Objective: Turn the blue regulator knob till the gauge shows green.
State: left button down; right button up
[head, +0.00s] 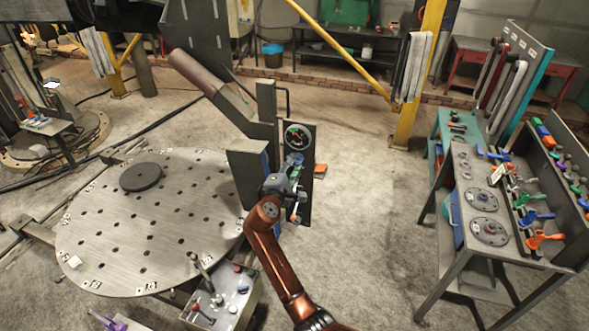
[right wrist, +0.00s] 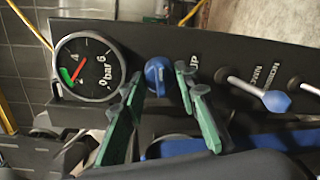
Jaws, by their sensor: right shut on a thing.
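The blue regulator knob (right wrist: 157,72) sits on a dark panel in the right wrist view, beside the round gauge (right wrist: 88,66). The gauge has a black face, a short green arc at its lower left and a red needle; the needle seems to lie near the arc, but I cannot read it exactly. My right gripper (right wrist: 163,92) has its green fingers on either side of the knob, shut on it. In the head view the gauge (head: 297,140) shows on the upright panel, with my right gripper (head: 291,182) just below it. My left gripper is not in view.
A blue-tipped lever (right wrist: 276,101) stands near the knob on the same panel. A round perforated table (head: 150,225) with a dark disc (head: 141,177) is at the left. A bench (head: 478,180) with coloured tools is at the right. The floor between is mostly clear.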

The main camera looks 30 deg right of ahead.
jog(key=m+b, duration=0.3)
jog(key=m, duration=0.1)
jog(key=shift+f, duration=0.15)
jog(key=shift+m+b, duration=1)
jog(key=shift+m, duration=0.5)
jog(key=o, duration=1.1)
jog(key=shift+o, duration=0.2)
jog(key=v, duration=0.7)
jog(key=shift+s, duration=0.25)
